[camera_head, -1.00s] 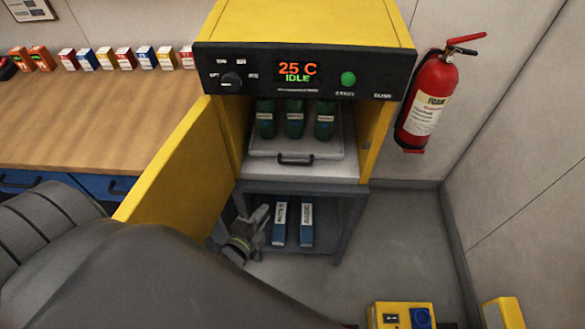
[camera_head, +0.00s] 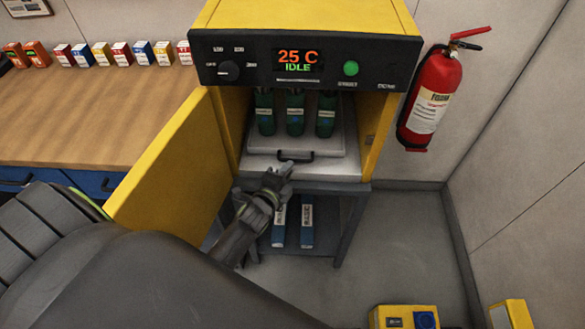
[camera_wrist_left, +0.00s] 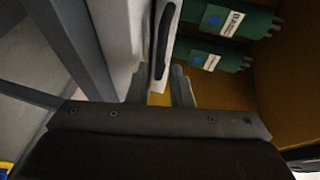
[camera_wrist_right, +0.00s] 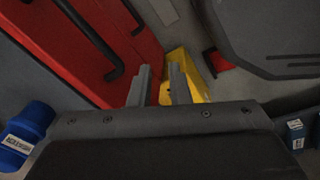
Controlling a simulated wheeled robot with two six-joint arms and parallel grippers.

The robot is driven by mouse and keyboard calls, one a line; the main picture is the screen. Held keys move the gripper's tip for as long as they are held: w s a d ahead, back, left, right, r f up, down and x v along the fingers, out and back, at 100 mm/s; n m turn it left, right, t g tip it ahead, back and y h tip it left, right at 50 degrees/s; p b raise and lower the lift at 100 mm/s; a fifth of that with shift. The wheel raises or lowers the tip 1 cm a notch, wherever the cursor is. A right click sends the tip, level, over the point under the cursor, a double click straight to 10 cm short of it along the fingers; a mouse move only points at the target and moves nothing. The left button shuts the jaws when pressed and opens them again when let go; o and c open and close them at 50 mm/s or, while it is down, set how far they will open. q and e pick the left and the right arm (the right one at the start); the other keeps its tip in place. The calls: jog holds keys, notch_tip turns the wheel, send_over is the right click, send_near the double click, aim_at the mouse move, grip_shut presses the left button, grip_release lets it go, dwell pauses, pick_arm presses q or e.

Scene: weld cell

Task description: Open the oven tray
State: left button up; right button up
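The oven (camera_head: 305,20) is yellow, and its door (camera_head: 180,165) stands open to the left. Inside is a pale tray (camera_head: 335,146) with a dark handle (camera_head: 305,155) on its front. Several dark green canisters (camera_head: 295,114) stand on it. My left gripper (camera_head: 285,169) is just below and left of the handle. In the left wrist view its fingers (camera_wrist_left: 160,88) are open, either side of the tray front's near end, with the handle (camera_wrist_left: 163,45) ahead of them. Contact cannot be told. My right gripper (camera_wrist_right: 160,88) is open and empty, outside the head view.
Two blue boxes (camera_head: 307,222) lie on the shelf under the oven. A wooden bench (camera_head: 90,125) with small boxes is at left, and a red extinguisher (camera_head: 427,100) hangs at right. A red surface (camera_wrist_right: 75,50) is near my right gripper.

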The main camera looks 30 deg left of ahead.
pick_arm(q)
jog(key=shift+w+a+f+b, duration=0.1)
jog(key=shift+w+f+b, duration=0.15)
jog(key=shift+w, duration=0.65)
jog(key=shift+w+f+b, duration=0.1)
jog(key=shift+w+b, duration=0.15)
jog(key=shift+w, duration=0.6)
grip_shut()
